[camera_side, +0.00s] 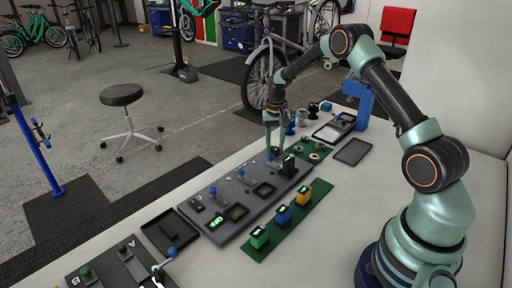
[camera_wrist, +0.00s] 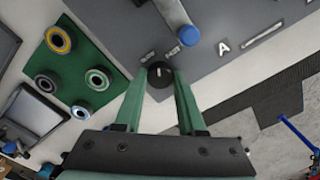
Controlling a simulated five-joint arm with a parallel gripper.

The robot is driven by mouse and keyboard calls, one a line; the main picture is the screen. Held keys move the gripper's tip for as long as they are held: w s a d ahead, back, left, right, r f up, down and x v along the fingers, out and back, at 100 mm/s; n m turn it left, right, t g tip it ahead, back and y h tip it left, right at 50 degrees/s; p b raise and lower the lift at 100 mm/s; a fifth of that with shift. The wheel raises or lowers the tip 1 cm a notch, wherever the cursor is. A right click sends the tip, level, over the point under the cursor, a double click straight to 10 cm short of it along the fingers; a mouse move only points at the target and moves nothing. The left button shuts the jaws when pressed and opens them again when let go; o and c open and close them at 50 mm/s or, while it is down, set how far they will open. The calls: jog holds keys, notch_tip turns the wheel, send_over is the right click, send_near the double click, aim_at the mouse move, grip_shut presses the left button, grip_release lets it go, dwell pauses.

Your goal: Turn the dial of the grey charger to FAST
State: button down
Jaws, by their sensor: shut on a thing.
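The grey charger (camera_side: 228,198) is a long dark grey panel on the bench, with blue-knobbed levers and square slots. In the wrist view its grey face (camera_wrist: 120,28) fills the top. The dial (camera_wrist: 160,84) is a small round black knob with a short white mark pointing roughly up in the picture. Two small labels sit just above it, too blurred to read surely. My gripper (camera_wrist: 160,78) is shut on the dial, one green finger on each side. In the side view my gripper (camera_side: 274,148) reaches down at the panel's far end, where the dial is hidden.
A blue-knobbed lever (camera_wrist: 187,34) stands close to the dial. Green, blue and yellow blocks stand on a green mat (camera_side: 288,228). Another green mat (camera_wrist: 58,65) holds several rings. A dark tray (camera_side: 354,151) lies beyond.

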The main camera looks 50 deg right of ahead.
aim_at(275, 148)
jog(key=m, duration=0.4)
jog(key=shift+m, duration=1.8)
jog(key=c, duration=0.5)
grip_release()
notch_tip(275, 148, up, 12)
jog(key=shift+r, duration=0.15)
